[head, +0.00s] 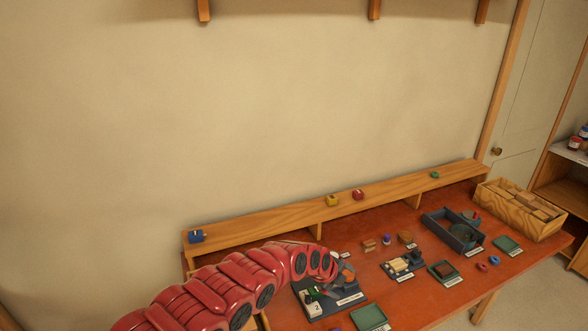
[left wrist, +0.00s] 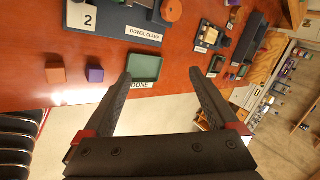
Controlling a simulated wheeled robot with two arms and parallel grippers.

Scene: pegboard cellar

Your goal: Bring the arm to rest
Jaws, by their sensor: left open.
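My left arm (head: 230,285) is red and reaches in over the table from the lower left in the head view. Its gripper is hard to make out there, at the arm's far end. In the left wrist view the left gripper (left wrist: 162,76) is open, its two dark fingers wide apart with nothing between them. The fingertips show in front of the table's edge, near a green tray labelled DONE (left wrist: 145,68). My right gripper is not in view.
The orange-red table (head: 415,300) holds a dowel clamp board (left wrist: 130,17), an orange block (left wrist: 55,73), a purple block (left wrist: 95,74), a dark tray (head: 436,231) and a wooden crate (head: 510,217). A wooden ledge (head: 275,216) with small coloured blocks runs along the back.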

